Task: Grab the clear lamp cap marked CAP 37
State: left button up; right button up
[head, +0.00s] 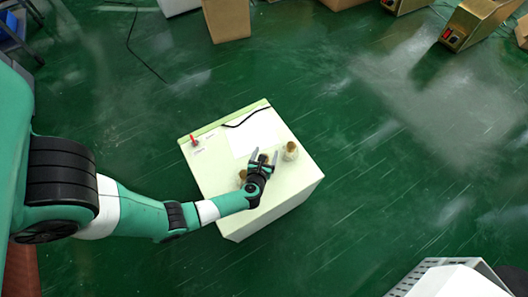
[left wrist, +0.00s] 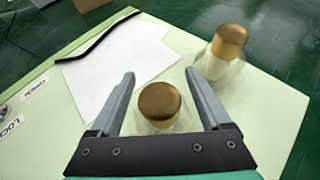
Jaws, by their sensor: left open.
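My left gripper (head: 265,154) is open above the pale green table. In the left wrist view its two fingers (left wrist: 160,76) reach out on either side of a clear piece with a rounded gold top (left wrist: 159,102). Neither finger clearly touches it. A second clear piece with a gold top (left wrist: 229,42) stands beyond the right finger; in the head view it is right of the gripper (head: 291,152). Another brownish top (head: 243,174) shows left of the gripper in the head view. I cannot read a CAP 37 mark on any of them. My right gripper is not in view.
The pale green table (head: 222,182) carries a white sheet (head: 250,137), a black strip (left wrist: 108,36) and a small red item (head: 194,140). Printed labels lie near its left edge. Cardboard boxes (head: 227,18) and gold machines (head: 478,22) stand farther off on the green floor.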

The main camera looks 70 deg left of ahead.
pick_arm(q)
jog(key=shift+d, duration=0.1)
grip_shut()
dwell(0.3)
jog(key=shift+r+p, duration=0.45)
jog(key=shift+r, duration=0.05)
notch_tip(320, 180, up, 3)
jog(key=shift+f+p, duration=0.1)
jog(key=shift+p, duration=1.05)
jog(key=w+r+p+v, duration=0.1)
jog(key=p+v, duration=0.7)
jog(key=v, duration=0.8)
jog(key=shift+d+r, duration=0.25)
jog(key=shift+d, duration=0.1)
